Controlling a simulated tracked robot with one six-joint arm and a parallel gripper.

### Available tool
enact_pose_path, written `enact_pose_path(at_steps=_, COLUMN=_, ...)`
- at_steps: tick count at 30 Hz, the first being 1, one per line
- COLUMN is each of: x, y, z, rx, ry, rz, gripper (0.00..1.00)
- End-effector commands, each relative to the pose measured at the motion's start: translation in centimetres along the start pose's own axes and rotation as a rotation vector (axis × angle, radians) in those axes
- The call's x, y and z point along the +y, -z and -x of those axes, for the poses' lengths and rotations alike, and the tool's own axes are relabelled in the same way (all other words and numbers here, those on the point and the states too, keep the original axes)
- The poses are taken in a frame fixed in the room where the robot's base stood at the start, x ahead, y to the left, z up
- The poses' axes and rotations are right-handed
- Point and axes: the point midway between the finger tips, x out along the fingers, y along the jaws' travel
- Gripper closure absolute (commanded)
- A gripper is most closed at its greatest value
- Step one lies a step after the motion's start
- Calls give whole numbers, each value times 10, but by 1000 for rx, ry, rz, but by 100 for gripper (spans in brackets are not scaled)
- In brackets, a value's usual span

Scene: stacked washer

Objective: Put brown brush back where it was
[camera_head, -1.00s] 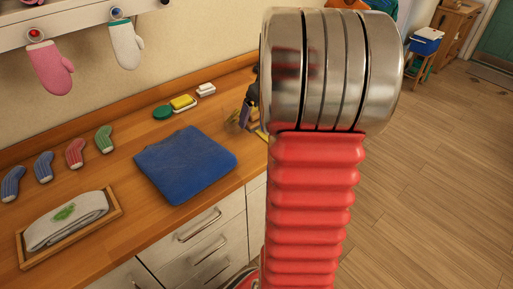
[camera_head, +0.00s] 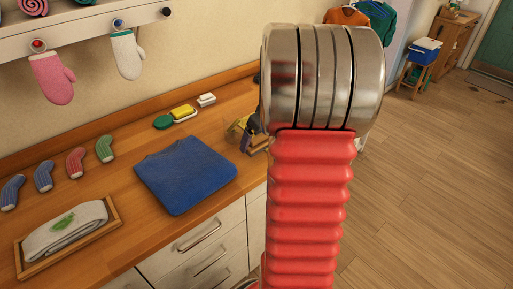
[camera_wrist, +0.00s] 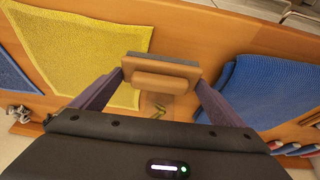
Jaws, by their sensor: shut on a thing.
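The brown brush (camera_wrist: 165,72) is between the two fingers of my gripper (camera_wrist: 161,82) in the wrist view. It looks like a brown block with a darker edge facing away from me. My gripper is shut on it, over the wooden counter. In the head view my gripper (camera_head: 247,126) shows only partly, at the left edge of my arm. The brush is mostly hidden there.
A blue folded cloth (camera_head: 186,174) lies on the counter, left of my gripper. It also shows in the wrist view (camera_wrist: 262,90). A yellow cloth (camera_wrist: 85,45) lies left of the brush. Soap pieces (camera_head: 183,112), several socks (camera_head: 75,162) and a towel tray (camera_head: 68,234) stand further left.

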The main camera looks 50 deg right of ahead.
Motion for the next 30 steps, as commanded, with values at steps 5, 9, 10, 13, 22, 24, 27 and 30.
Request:
enact_pose_path(at_steps=5, x=-1, y=-8, z=-18, rx=-3, ry=2, rz=-1, gripper=28)
enact_pose_path(at_steps=9, x=-2, y=-14, z=-32, rx=-2, ry=2, rz=-1, gripper=28)
enact_pose_path(at_steps=10, x=-1, y=-14, z=-33, rx=-2, ry=1, rz=-1, gripper=28)
enact_pose_path(at_steps=13, x=-1, y=-14, z=-34, rx=-1, ry=0, rz=1, gripper=28)
enact_pose_path(at_steps=22, x=-2, y=-16, z=-36, rx=-2, ry=1, rz=0, gripper=28)
enact_pose_path(at_steps=24, x=-2, y=-16, z=-36, rx=-2, ry=1, rz=0, gripper=3)
enact_pose_path(at_steps=27, x=-2, y=-15, z=-36, rx=-2, ry=1, rz=0, gripper=0)
enact_pose_path(at_steps=30, x=-2, y=-15, z=-36, rx=-2, ry=1, rz=1, gripper=0)
